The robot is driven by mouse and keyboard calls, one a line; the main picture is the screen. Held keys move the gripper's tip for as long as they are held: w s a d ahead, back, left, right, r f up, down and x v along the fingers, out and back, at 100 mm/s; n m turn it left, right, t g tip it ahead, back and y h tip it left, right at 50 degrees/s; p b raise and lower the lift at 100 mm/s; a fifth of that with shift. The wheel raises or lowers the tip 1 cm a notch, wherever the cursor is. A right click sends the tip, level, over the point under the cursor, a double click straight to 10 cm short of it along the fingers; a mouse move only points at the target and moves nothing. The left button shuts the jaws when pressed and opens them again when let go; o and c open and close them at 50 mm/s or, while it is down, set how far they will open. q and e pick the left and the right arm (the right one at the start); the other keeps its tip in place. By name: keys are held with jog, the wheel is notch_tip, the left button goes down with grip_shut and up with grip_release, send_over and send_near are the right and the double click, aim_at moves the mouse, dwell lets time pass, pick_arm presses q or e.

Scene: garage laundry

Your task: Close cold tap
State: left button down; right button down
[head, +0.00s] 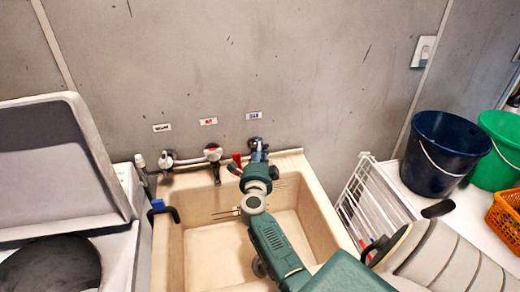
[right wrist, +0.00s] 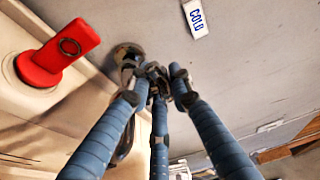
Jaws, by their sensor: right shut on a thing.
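The cold tap sits on the wall below the white COLD label (head: 254,115), which also shows in the right wrist view (right wrist: 197,18). My right gripper (head: 258,158) reaches over the sink to this tap and mostly hides it in the head view. In the right wrist view, its blue fingers (right wrist: 152,82) are closed around dark metal of the cold tap (right wrist: 127,58). A red lever (head: 237,162) shows just left of the fingers, apart from them, and also in the right wrist view (right wrist: 58,55). My left gripper is out of view.
The hot tap (head: 213,153) is to the left, under a red label. The beige sink (head: 172,250) lies below my right arm. A washing machine with raised lid (head: 50,150) stands left. A white rack (head: 368,205) and buckets (head: 440,150) stand right.

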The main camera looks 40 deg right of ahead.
jog(key=shift+m+g+h, duration=0.6)
jog(key=shift+g, duration=0.2)
jog(key=c, duration=1.5)
grip_release()
jog(key=shift+c, duration=0.2)
jog(key=shift+a+f, duration=0.1)
jog(key=v, duration=0.7)
